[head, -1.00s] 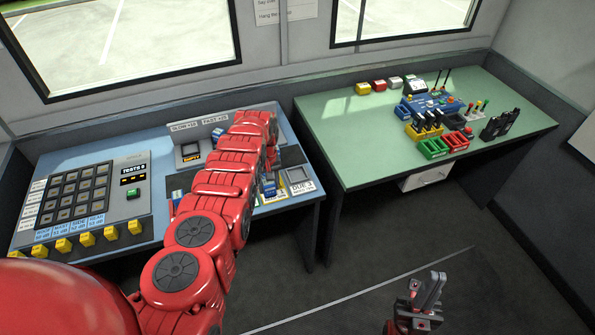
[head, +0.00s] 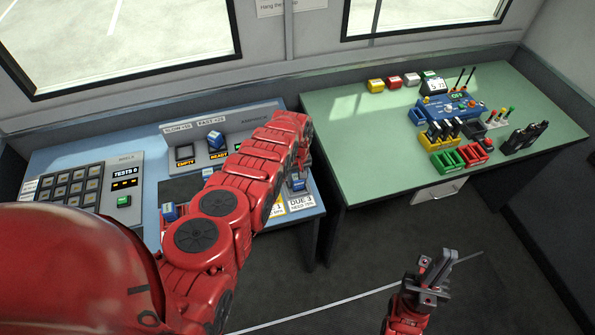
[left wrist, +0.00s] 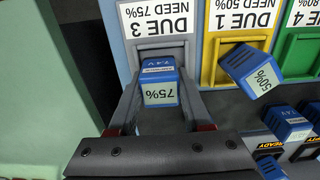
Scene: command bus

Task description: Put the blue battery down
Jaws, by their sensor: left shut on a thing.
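The blue battery (left wrist: 160,82), with a white 75% label, is between the fingers of my left gripper (left wrist: 158,100) in the left wrist view. My left gripper is shut on it. The battery is at the grey slot (left wrist: 160,50) under the DUE 3 NEED 75% label (left wrist: 158,17). Whether its base touches the slot floor cannot be told. In the head view my arm covers most of the left gripper, and a bit of blue (head: 297,184) shows beside it. My right gripper (head: 434,268) is over the floor, away from both tables, its finger gap unclear.
A second blue battery (left wrist: 252,70), labelled 50%, sits tilted at the yellow DUE 1 slot, close beside my gripper. More blue batteries (left wrist: 288,122) lie further right. A blue battery (head: 215,138) stands above the READY sign. The green table (head: 365,140) has free room at its left.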

